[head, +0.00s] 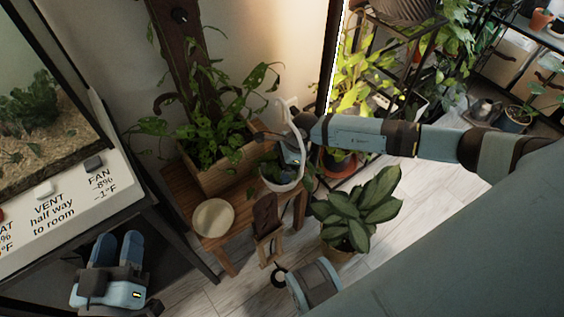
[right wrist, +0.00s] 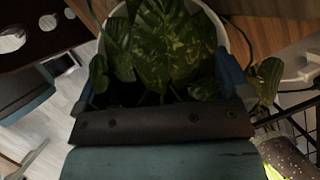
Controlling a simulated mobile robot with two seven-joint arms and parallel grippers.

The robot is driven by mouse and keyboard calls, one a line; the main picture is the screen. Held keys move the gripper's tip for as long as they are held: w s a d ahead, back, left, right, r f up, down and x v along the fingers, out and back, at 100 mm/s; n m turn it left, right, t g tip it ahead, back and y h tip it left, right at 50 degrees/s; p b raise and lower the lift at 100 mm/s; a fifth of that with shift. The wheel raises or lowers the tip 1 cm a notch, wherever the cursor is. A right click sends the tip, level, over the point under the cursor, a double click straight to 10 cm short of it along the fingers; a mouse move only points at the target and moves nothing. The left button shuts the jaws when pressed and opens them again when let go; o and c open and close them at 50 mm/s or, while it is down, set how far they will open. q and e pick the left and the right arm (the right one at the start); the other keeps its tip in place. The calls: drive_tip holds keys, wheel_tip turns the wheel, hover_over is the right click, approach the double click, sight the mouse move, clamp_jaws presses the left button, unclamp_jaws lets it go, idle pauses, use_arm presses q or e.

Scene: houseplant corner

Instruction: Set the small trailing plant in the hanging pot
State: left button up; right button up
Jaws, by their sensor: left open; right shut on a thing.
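The hanging pot is a white bowl (head: 279,186) with a white curved hanger (head: 283,108), in the middle of the head view. My right gripper (head: 291,155) reaches down into it from the right. In the right wrist view the small trailing plant (right wrist: 165,45) has broad mottled green leaves, framed by the white pot rim (right wrist: 222,22). My right gripper (right wrist: 158,88) is shut on this plant, with a blue finger on each side. Leaves hide its base, so I cannot tell whether it rests on the pot's bottom. My left gripper (head: 118,243) is open and empty at lower left.
A wooden bench (head: 186,195) carries a planter box (head: 222,170) with a climbing plant and a round cream plate (head: 213,217). A leafy floor plant (head: 355,210) stands right of the hanging pot. A terrarium (head: 45,110) is at left, shelves at upper right.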

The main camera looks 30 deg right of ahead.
drive_tip(key=o, duration=0.7)
drive_tip(key=shift+r+p, duration=0.35)
drive_tip(key=shift+r, duration=0.1)
drive_tip(key=p+v, duration=0.1)
drive_tip(key=v, duration=0.5)
drive_tip(key=shift+d+r+p, duration=0.15)
drive_tip(key=shift+r+p, duration=0.1)
drive_tip(key=shift+p, duration=0.1)
use_arm(q)
drive_tip(key=f, duration=0.1)
drive_tip(key=a+f+g+y, duration=0.1)
drive_tip(key=f, duration=0.1)
drive_tip(key=a+f+g, duration=0.1)
drive_tip(key=shift+s+f+y, duration=0.25)
drive_tip(key=shift+s+y, duration=0.05)
drive_tip(key=shift+y, duration=0.1)
use_arm(e)
drive_tip(key=shift+s+d+r, duration=0.1)
drive_tip(key=shift+r, duration=0.15)
use_arm(q)
drive_tip(key=shift+w+d+r, duration=0.1)
drive_tip(key=shift+d+r, duration=0.1)
